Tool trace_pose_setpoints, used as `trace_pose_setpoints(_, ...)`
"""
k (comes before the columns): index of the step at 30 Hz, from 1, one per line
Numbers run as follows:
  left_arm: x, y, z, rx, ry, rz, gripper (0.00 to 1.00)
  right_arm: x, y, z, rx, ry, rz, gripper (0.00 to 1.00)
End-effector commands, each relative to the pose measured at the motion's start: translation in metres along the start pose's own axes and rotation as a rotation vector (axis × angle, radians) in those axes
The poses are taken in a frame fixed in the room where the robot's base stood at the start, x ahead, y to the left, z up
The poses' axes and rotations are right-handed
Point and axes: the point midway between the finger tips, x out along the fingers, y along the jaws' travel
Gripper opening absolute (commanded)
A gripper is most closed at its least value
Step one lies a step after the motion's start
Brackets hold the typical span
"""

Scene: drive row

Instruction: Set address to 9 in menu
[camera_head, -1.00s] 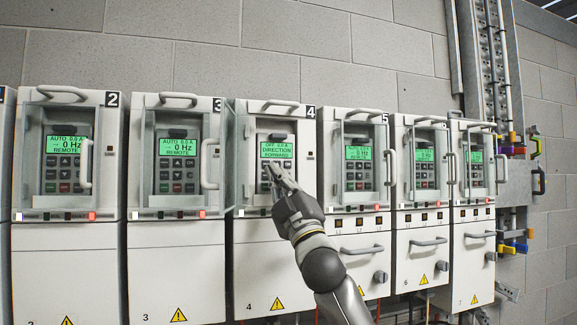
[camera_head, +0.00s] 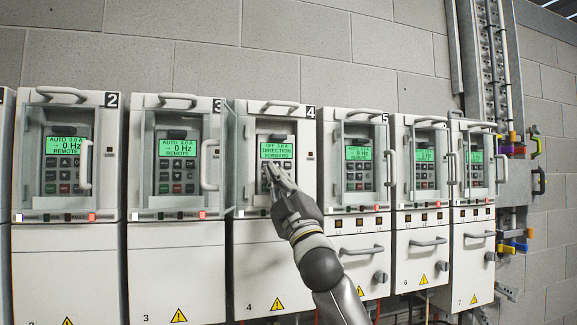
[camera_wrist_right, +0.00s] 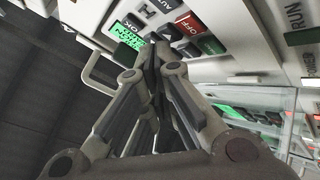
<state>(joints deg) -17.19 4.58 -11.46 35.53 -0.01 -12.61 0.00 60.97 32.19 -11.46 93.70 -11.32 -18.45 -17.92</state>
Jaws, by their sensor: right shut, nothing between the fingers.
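The keypad panel of drive 4 (camera_head: 289,158) is uncovered in the head view. Its green screen (camera_head: 277,152) reads OFF, 0.0 A, DIRECTION, FORWARD. My right gripper (camera_head: 270,170) is shut and empty, with its fingertips at the left part of the keypad, just below the screen. It hides several of the keys. In the right wrist view the shut fingertips (camera_wrist_right: 153,55) are close to the keys beside the green screen (camera_wrist_right: 128,36), and a red OFF key (camera_wrist_right: 189,25) shows. I cannot tell whether they touch a key. My left gripper is not in view.
Drive 3 (camera_head: 177,240) stands to the left and drive 5 (camera_head: 357,215) to the right, both with covered keypads and handles. Their screens show AUTO, 0 Hz, REMOTE. A grey block wall (camera_head: 330,45) is behind. A raised cover edge stands at the left of drive 4's panel.

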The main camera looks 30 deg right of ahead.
Motion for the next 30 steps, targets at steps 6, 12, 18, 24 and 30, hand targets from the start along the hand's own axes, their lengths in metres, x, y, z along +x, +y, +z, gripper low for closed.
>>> trace_pose_setpoints(6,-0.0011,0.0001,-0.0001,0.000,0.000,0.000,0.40,0.0019,-0.0010,0.0009,0.001,0.000,0.000,0.00)
trace_pose_setpoints(12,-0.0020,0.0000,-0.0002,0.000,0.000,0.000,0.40,0.0037,-0.0021,0.0021,0.001,0.001,0.001,0.00)
trace_pose_setpoints(18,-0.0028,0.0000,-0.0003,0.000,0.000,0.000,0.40,0.0054,-0.0035,0.0036,0.000,0.000,0.000,0.00)
trace_pose_setpoints(24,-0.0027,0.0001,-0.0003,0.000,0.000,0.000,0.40,0.0055,-0.0038,0.0040,0.000,0.000,0.000,0.00)
trace_pose_setpoints(30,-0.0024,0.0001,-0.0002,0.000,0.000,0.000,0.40,0.0044,-0.0033,0.0035,0.000,0.000,0.000,0.00)
